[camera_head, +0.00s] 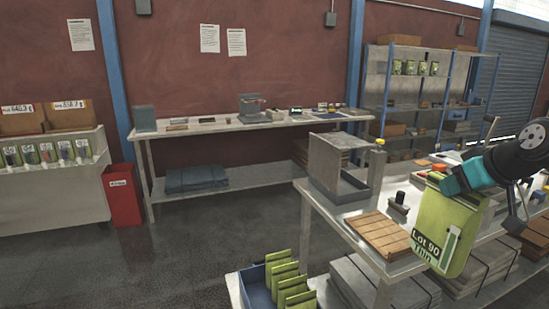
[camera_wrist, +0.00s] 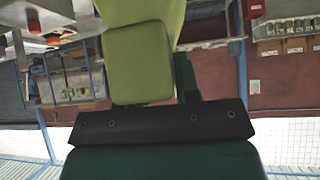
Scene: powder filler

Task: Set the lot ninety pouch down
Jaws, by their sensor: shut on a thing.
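The lot ninety pouch (camera_head: 446,228) is a large yellow-green bag with a dark label reading "Lot 90 Thin" at its lower part. My gripper (camera_head: 452,182), with teal and black parts, is shut on the pouch's top edge at the right of the head view. The pouch hangs upright in front of the near workbench (camera_head: 345,212); I cannot tell its exact height above the bench. In the wrist view the pouch (camera_wrist: 142,60) fills the upper middle, beyond the dark gripper bar.
A brown slatted board (camera_head: 378,234) and a grey open-fronted machine (camera_head: 340,165) stand on the near bench. Below, a blue bin (camera_head: 255,290) holds several green pouches. A red bin (camera_head: 122,195) stands at the left. The floor at the left middle is clear.

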